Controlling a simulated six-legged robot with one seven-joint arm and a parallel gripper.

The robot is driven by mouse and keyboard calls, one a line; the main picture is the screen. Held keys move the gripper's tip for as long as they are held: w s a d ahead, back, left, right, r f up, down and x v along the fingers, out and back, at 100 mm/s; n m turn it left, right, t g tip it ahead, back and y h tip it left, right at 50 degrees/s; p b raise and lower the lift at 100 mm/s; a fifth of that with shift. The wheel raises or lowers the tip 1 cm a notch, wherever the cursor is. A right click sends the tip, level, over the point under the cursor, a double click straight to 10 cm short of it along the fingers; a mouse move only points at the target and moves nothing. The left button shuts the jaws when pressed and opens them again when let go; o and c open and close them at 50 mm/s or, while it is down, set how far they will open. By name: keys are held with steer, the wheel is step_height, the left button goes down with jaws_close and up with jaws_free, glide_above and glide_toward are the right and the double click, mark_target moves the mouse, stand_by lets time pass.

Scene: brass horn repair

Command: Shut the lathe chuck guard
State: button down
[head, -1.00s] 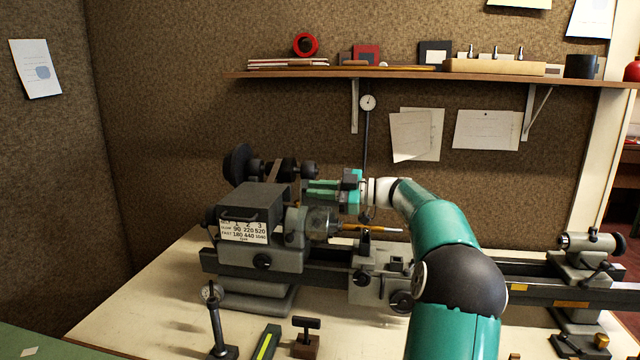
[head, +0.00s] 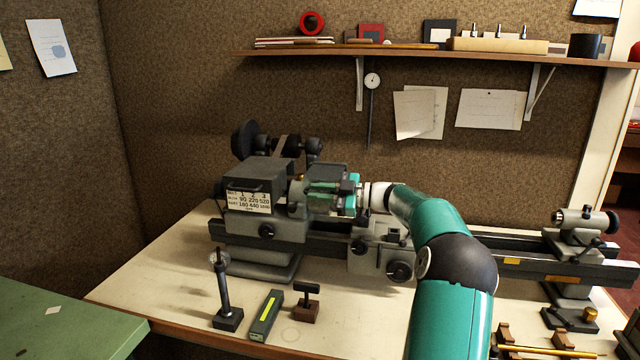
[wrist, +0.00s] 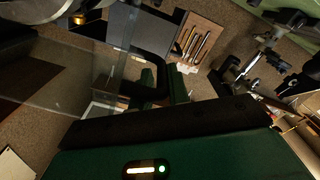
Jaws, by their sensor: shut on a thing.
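The lathe headstock (head: 262,190) stands on the bench, with a speed plate on its front. The chuck guard (head: 326,169) shows as a dark top edge just right of the headstock, over the chuck area. My gripper (head: 322,194) is in front of it, shut on the guard, and hides much of the guard and the chuck. In the wrist view the guard is a clear, dark-edged panel (wrist: 62,92) left of my gripper (wrist: 165,88). The exact grip is partly hidden.
The lathe bed and carriage (head: 372,258) run right to the tailstock (head: 583,228). A dial stand (head: 224,290), a green box (head: 264,315) and a T-handled tool (head: 306,302) stand in front. A shelf (head: 400,52) hangs behind.

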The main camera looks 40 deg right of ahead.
steer(key=shift+d+f, duration=0.15)
steer(key=shift+f, duration=0.4)
steer(key=shift+d+f, duration=0.15)
steer(key=shift+f, duration=0.35)
steer(key=c, duration=1.5)
jaws_free()
steer(key=shift+f, duration=0.1)
steer(key=v, duration=0.9)
steer(key=r+v, duration=0.1)
steer(key=v, duration=0.3)
steer(key=shift+s+r, duration=0.15)
steer(key=shift+s, duration=0.15)
